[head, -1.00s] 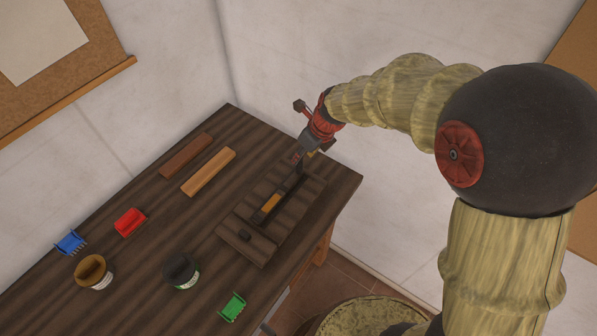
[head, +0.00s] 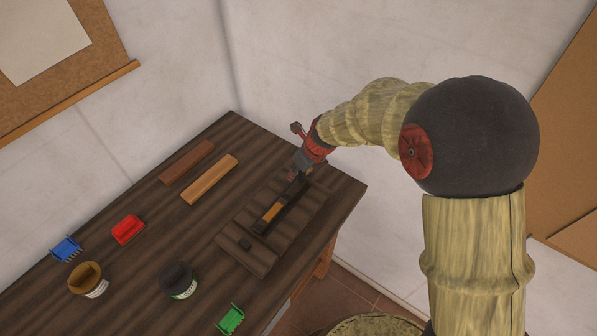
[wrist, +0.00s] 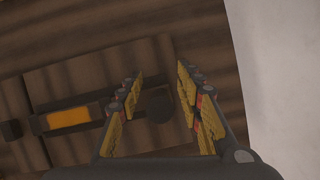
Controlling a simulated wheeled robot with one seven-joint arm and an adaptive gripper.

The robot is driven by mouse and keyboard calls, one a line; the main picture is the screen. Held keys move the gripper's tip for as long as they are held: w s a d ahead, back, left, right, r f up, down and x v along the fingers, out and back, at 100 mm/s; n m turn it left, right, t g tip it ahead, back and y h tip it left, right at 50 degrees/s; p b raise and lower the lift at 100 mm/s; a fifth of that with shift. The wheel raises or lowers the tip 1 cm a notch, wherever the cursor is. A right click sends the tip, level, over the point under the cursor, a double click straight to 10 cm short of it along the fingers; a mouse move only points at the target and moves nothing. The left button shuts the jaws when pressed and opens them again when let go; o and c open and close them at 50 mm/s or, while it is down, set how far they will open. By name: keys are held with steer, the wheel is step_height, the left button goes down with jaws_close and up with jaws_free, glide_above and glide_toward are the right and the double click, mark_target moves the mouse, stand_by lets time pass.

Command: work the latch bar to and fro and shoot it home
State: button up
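The latch bar (head: 284,203) is a dark bar with an orange-yellow band, lying along a plank-like wooden base (head: 243,225) on the bench. The band also shows in the wrist view (wrist: 68,118). A small dark block (head: 245,243) sits on the base beyond the bar's near end, with a gap between them. My gripper (head: 298,176) is at the bar's far end, pointing down. I see no clear contact; the finger bases hide part of the bar.
Two wooden strips (head: 209,180) lie left of the base. Red (head: 127,229), blue (head: 66,248) and green (head: 230,319) clips and two tins (head: 179,281) (head: 88,280) stand on the bench's near part. A white wall rises behind the bench's far edge.

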steer(key=shift+c, duration=0.7)
steer(key=c, duration=0.7)
jaws_close()
